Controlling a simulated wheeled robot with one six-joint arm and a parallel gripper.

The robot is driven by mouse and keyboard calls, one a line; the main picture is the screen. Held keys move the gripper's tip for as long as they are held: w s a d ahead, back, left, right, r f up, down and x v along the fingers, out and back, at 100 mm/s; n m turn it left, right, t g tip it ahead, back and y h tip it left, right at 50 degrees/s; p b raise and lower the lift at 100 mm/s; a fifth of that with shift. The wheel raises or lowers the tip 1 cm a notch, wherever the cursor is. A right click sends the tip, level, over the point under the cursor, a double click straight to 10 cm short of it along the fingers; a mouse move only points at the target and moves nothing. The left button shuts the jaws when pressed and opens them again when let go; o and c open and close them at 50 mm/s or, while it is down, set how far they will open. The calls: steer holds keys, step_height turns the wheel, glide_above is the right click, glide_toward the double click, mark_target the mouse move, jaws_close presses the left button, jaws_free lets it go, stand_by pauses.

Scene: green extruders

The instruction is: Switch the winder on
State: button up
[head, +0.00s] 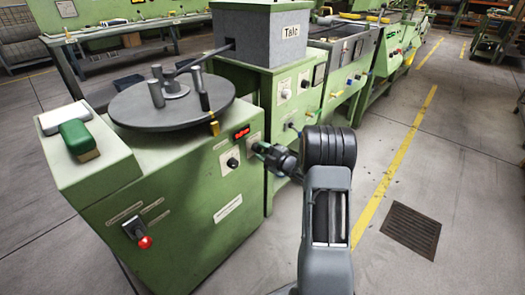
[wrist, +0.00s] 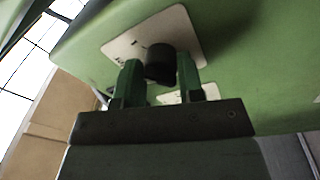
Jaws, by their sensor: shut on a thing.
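The winder (head: 205,190) is a green cabinet with a dark round turntable (head: 172,100) on top. My gripper (head: 261,149) is at the upper right of its front, by a pale plate (head: 253,139). In the wrist view, my gripper's green fingers (wrist: 158,80) are on either side of a black rotary knob (wrist: 160,62) on a white plate (wrist: 155,38), and are shut on it. In the head view, my gripper hides this knob. Another black knob (head: 232,162) sits on a plate to the left. A red display (head: 241,133) is lit above it.
The floor to the right is clear, with a drain grate (head: 411,229).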

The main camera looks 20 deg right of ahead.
steer(key=shift+f+m, duration=0.15)
steer(key=shift+m, duration=0.45)
steer(key=shift+s+a, duration=0.1)
steer(key=o, duration=0.9)
steer(key=r+p+v, duration=0.1)
steer(key=p+v, duration=0.1)
steer(key=v, duration=1.1)
steer(key=shift+s+f, duration=0.35)
steer(key=shift+f, duration=0.15)
